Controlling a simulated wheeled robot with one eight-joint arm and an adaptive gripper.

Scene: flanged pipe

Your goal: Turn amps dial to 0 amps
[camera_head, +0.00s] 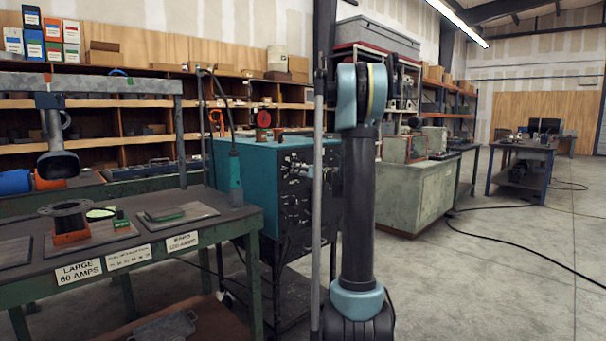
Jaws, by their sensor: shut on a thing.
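A teal welding machine (240,165) stands left of centre, its black front panel (290,205) facing right. Small knobs and marks on the panel are too small to read. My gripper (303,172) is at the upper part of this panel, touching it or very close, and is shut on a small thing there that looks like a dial. My fingers and a thin grey pole hide the gripped part, so I cannot read the dial's setting or tell which dial it is.
A green workbench (215,228) with plates and a flanged pipe part (68,217) stands at the left, close to the machine. A pale green cabinet (415,185) stands behind my arm. The floor (490,260) at right is open, with a black cable across it.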

